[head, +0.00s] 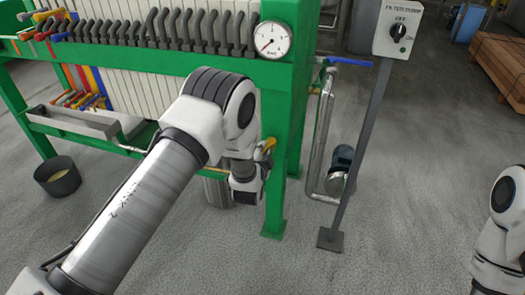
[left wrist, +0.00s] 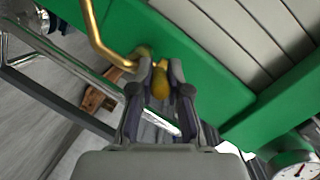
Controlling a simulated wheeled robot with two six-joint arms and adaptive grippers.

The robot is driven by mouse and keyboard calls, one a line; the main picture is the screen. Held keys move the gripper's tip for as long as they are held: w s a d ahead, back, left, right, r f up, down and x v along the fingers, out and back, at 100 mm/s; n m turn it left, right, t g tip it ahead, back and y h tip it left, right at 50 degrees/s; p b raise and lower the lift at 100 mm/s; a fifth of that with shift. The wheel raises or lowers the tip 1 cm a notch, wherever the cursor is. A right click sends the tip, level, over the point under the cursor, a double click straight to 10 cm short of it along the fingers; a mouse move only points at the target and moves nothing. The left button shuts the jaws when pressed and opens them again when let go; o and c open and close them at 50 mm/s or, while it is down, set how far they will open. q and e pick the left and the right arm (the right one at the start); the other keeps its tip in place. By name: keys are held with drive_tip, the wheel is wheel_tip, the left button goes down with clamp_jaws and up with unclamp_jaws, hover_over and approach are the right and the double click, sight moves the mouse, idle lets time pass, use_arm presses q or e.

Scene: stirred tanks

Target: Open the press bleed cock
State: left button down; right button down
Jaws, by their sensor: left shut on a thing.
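The press bleed cock shows in the left wrist view as a yellow-brass handle (left wrist: 161,84) near a bent brass pipe (left wrist: 94,32) on the green press frame. My left gripper (left wrist: 161,72) is shut on this handle, one finger on each side of it. In the head view, a bit of yellow-brass fitting (head: 268,145) shows by the green post, beside my left wrist. My left arm hides most of the cock and the fingertips there. My right arm shows at the right edge of the head view; its gripper is out of the picture.
The green press post (head: 284,120) carries a round gauge (head: 271,40). A blue-handled valve (head: 350,61), steel piping (head: 322,135) and the pump switch box (head: 398,30) on its stand are to the right. A dark bucket (head: 58,177) stands at left. Open floor lies in front.

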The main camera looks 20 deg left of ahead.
idle(0.4)
use_arm(q)
drive_tip(key=c, duration=1.4)
unclamp_jaws()
drive_tip(key=v, duration=1.2)
drive_tip(key=shift+d, duration=0.2)
